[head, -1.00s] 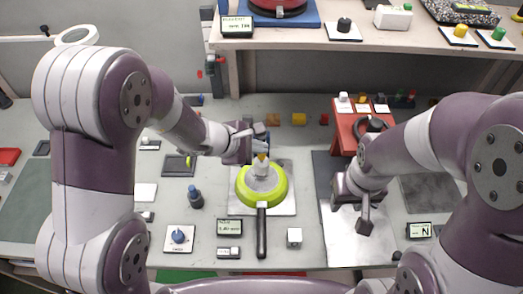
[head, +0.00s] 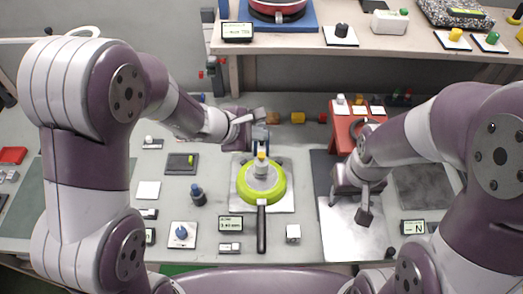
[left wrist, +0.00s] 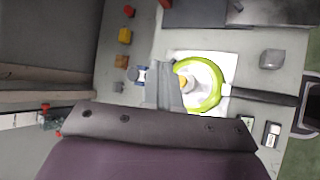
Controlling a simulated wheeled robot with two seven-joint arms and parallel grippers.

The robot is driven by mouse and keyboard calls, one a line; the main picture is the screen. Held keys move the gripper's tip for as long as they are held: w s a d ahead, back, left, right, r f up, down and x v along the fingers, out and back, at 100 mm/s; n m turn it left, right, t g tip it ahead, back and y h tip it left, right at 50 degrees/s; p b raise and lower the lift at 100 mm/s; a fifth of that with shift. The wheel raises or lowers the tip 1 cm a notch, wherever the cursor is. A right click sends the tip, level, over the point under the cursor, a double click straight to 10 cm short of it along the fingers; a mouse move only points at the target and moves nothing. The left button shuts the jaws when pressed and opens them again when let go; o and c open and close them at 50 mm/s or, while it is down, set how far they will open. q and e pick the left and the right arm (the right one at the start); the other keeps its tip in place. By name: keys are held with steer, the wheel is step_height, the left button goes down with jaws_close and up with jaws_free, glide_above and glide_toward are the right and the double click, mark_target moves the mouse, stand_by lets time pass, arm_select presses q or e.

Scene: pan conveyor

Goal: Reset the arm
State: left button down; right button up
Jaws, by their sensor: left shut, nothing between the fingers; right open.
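My left gripper (head: 254,117) is shut and empty, behind the lime-green pan and a little left of its middle. In the left wrist view its fingers (left wrist: 170,82) are closed together, beside the pan. The green-rimmed pan (head: 244,190) lies on a white plate with its black handle (head: 262,230) pointing toward me.
A red stand (head: 343,125) with small blocks is behind my right gripper. A blue and grey fixture (head: 260,138) stands just behind the pan, close to my left fingers. A shelf (head: 320,45) spans the back. Small parts and displays lie left of the pan.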

stand_by(0.7)
arm_select(q)
steer(key=s+a+f+m+g+y, duration=0.35)
steer(key=s+a+m, duration=0.25)
steer(key=s+m, duration=0.35)
steer(key=s+a+r+m+y, duration=0.2)
steer(key=s+a+m+y, duration=0.2)
steer(key=a+m, duration=0.3)
steer(key=s+a, duration=0.1)
steer(key=a, duration=0.3)
steer(key=shift+s+a, duration=0.25)
